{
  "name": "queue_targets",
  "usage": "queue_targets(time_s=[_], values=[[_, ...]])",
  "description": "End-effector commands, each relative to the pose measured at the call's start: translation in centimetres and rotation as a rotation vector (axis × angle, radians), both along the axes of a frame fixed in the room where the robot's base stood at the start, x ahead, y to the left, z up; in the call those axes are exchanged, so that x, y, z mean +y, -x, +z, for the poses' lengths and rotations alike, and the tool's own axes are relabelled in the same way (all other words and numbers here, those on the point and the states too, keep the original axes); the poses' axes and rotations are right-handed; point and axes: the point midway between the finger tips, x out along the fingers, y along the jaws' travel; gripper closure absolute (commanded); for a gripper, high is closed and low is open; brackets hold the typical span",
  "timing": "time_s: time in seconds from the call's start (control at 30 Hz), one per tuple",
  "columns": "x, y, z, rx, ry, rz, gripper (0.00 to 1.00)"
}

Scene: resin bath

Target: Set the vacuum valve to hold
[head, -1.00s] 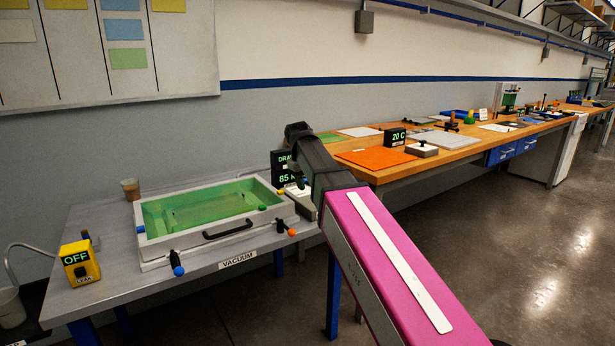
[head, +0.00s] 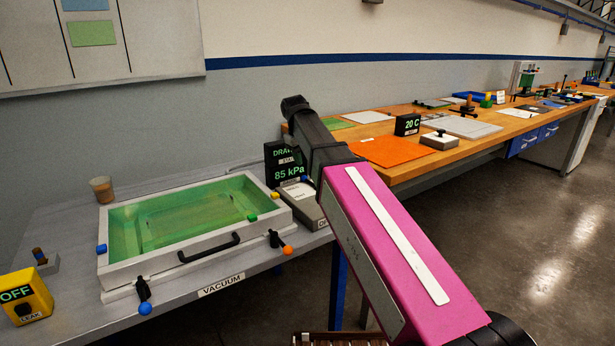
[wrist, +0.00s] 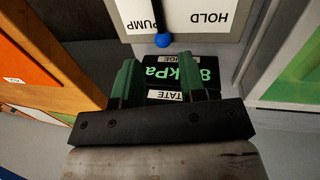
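The vacuum valve (head: 312,207) is a grey box with a white top plate, right of the resin bath and partly behind my arm. In the wrist view its white plate (wrist: 195,18) shows upside-down PUMP and HOLD labels. Its dark lever ends in a blue ball (wrist: 163,40) and lies between the labels, closer to PUMP. The black gauge (head: 283,165) stands behind it, reading 85 kPa. My gripper (wrist: 167,75) has its green fingers apart with nothing between them, over the gauge and short of the blue ball. In the head view the fingers are hidden.
The green-filled resin bath (head: 118,284), with blue-tipped and orange-tipped levers at its front, takes up most of the near bench. A yellow leak box (head: 28,298) showing OFF and a brown cup (head: 102,189) stand left. A wooden bench (head: 455,158) with an orange mat extends right.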

Motion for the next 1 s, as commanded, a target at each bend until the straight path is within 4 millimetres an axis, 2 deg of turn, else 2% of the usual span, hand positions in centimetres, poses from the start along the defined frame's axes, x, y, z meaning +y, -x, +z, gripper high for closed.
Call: queue_targets(time_s=[0.3, 0.5, 0.7, 0.97, 1.0], values=[[-0.9, -0.5, -5.1, 0.002, 0.000, 0.000, 0.62], [-1.2, -0.8, -7.4, 0.001, 0.000, -0.001, 0.62], [-1.4, -1.0, -8.4, -0.001, -0.001, -0.001, 0.62], [-1.4, -1.0, -8.5, -0.001, -0.001, 0.000, 0.62], [-1.4, -1.0, -8.5, -0.001, -0.001, 0.000, 0.65]])
